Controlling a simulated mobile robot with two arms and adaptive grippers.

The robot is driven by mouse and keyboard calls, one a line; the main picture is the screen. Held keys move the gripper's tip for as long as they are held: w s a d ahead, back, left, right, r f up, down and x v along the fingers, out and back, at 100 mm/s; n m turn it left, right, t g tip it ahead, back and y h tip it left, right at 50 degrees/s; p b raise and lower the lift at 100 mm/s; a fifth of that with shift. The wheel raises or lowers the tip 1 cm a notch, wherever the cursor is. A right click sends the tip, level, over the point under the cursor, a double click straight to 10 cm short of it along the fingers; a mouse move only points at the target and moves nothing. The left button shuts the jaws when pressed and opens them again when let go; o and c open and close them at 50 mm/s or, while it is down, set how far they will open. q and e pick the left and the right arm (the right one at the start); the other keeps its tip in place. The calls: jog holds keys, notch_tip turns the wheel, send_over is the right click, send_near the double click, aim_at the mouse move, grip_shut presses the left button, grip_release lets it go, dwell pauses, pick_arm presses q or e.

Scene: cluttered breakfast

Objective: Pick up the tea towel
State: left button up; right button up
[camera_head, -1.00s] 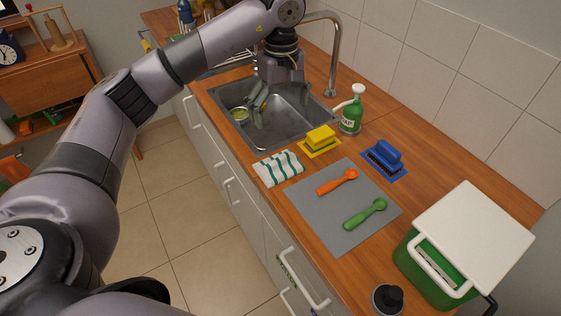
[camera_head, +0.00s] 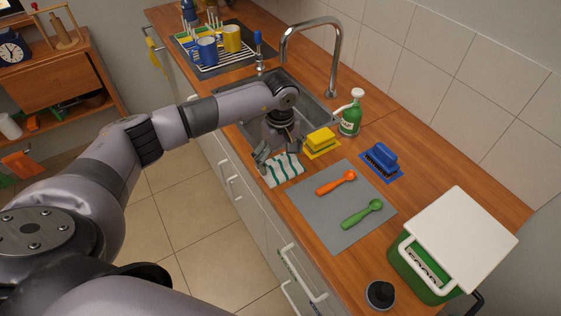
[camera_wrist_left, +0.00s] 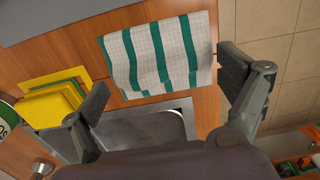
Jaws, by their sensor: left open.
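The tea towel (camera_head: 283,170) is white with green stripes and lies folded on the wooden counter in front of the sink. In the left wrist view the towel (camera_wrist_left: 160,55) lies ahead of the fingers, near the counter's front edge. My left gripper (camera_head: 272,160) is at the towel's sink-side end in the head view. In the left wrist view the left gripper (camera_wrist_left: 172,92) is open, with its two fingers wide apart and nothing between them. I cannot tell whether a finger touches the towel. My right gripper is not in view.
A yellow sponge (camera_head: 320,139) sits right of the gripper, with a green soap bottle (camera_head: 350,117) behind it. A grey mat (camera_head: 315,212) holds an orange spoon (camera_head: 336,183) and a green spoon (camera_head: 362,214). A blue brush (camera_head: 381,158) and the sink (camera_head: 318,106) are nearby.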

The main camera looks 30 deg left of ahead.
aim_at(281, 159)
pick_arm(q)
jog(key=shift+f, duration=0.65)
jog(key=shift+c, duration=0.5)
jog(key=c, duration=1.1)
jog(key=shift+r, duration=0.1)
jog(key=shift+c, duration=0.2)
notch_tip(281, 159, up, 20)
jog(key=b, duration=0.4)
